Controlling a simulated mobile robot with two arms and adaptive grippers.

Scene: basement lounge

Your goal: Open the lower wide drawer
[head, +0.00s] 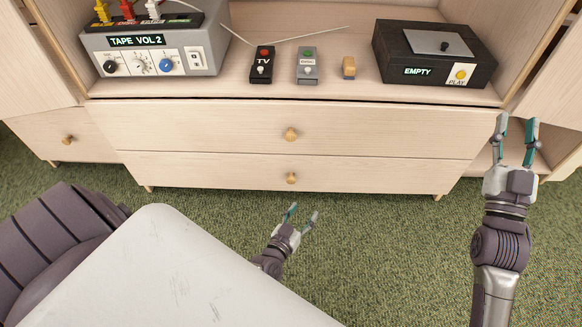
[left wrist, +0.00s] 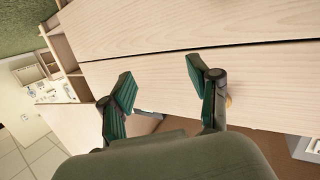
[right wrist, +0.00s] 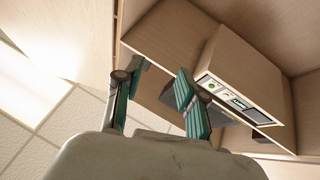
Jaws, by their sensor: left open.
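The lower wide drawer (head: 215,171) is a pale wood front with a round brass-coloured knob (head: 291,178). It appears shut, directly below the upper wide drawer (head: 205,126). My left gripper (head: 302,213) is open and empty, in front of and below the lower knob in the head view, apart from it. In the left wrist view, my left gripper's fingers (left wrist: 158,80) are spread before the wood fronts, and a sliver of a knob (left wrist: 228,100) shows behind one finger. My right gripper (head: 517,122) is open and empty by the cabinet's right end.
The shelf above holds a grey tape device (head: 155,50), a TV remote (head: 262,65), a grey remote (head: 306,66), a small tan block (head: 348,68) and a black player (head: 435,55). A side drawer (head: 66,138) is at left. Green carpet (head: 380,240) lies clear in front.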

